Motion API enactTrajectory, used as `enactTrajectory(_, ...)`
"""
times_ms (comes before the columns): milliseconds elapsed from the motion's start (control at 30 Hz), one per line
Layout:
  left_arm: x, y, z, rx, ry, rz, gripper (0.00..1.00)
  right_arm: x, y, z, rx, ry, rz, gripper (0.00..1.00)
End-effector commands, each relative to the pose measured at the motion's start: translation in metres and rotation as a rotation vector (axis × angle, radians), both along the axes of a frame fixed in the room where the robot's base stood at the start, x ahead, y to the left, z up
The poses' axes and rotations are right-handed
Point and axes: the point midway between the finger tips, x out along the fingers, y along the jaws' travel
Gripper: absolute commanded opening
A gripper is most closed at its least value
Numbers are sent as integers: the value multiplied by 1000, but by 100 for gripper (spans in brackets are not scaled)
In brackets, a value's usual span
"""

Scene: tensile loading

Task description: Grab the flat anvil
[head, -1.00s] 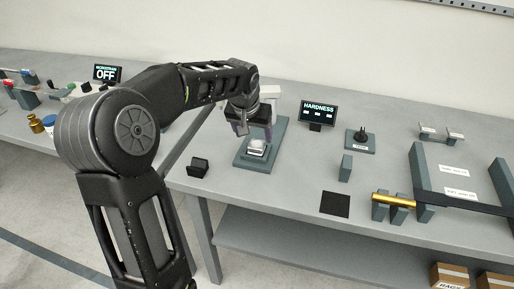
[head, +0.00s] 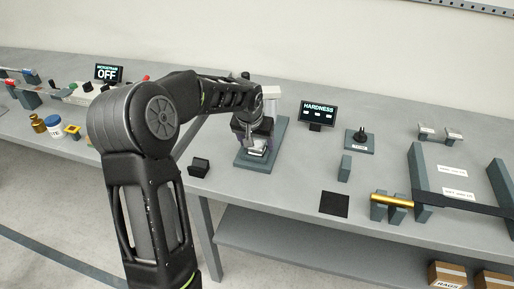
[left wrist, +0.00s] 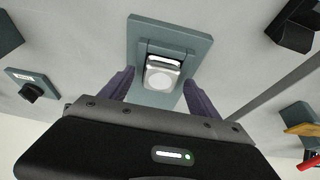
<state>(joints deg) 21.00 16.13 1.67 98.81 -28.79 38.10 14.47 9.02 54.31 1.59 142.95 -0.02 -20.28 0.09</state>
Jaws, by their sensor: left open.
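The flat anvil (left wrist: 162,77), a pale disc-topped piece, sits on the teal base of the hardness tester (left wrist: 142,30) in the left wrist view. In the head view the anvil (head: 257,152) is partly hidden below my left gripper (head: 258,143). My left gripper also shows in the left wrist view (left wrist: 158,88), with its two purple-grey fingers apart, one on each side of the anvil. Contact between the fingers and the anvil cannot be seen. My right gripper is not in view.
The hardness display (head: 317,113) stands right of the tester. A small black block (head: 199,167) lies to its left, near the table's front edge. A dark knob on a plate (head: 360,140) and a grey block (head: 345,168) stand to the right. A black mat (head: 334,204) lies in front.

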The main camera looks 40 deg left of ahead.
Motion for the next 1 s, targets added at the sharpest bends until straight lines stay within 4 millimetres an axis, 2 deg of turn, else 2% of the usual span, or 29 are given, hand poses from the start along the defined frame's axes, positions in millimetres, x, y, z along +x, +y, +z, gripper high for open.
enactTrajectory(400,0,0,0,0,0,0,71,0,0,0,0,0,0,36)
enactTrajectory(1000,0,0,0,0,0,0,23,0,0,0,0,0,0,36)
